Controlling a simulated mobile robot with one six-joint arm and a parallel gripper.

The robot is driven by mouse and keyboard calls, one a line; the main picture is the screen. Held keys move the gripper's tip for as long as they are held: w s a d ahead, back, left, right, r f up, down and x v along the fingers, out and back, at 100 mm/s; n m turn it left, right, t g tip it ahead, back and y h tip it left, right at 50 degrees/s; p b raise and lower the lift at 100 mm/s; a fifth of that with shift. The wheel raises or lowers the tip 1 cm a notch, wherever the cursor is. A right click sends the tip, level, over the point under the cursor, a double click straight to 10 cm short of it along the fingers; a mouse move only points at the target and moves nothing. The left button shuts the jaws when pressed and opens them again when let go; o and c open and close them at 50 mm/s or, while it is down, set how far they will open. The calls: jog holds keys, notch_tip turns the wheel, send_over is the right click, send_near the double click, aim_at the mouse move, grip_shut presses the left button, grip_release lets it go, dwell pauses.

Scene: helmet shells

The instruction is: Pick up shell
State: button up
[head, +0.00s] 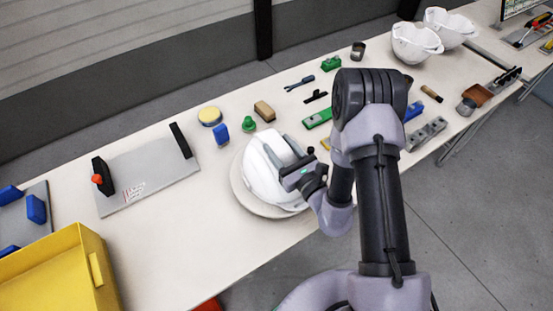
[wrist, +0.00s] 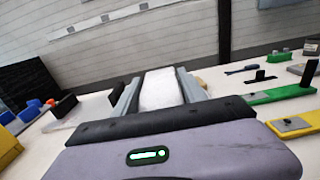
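A white helmet shell (head: 262,172) sits on a round pale disc (head: 246,201) on the long table in the head view. My gripper (head: 287,157) is at the shell's right side, with its fingers over the upper surface. In the wrist view a white part of the shell (wrist: 160,92) fills the space between the two fingers of my gripper (wrist: 160,74). The fingers are apart. Whether they press on the shell or only stand beside it cannot be told. My arm hides part of the shell's right side. Two more white shells (head: 415,43) (head: 450,27) stand at the table's far right.
A grey plate with black handles (head: 147,183) lies left of the shell, and a yellow bin (head: 55,265) stands at front left. Behind the shell are a yellow round pad (head: 210,115), a blue block (head: 221,134) and a green knob (head: 249,124). Bare table lies front left of the disc.

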grip_shut()
jog(key=shift+r, duration=0.15)
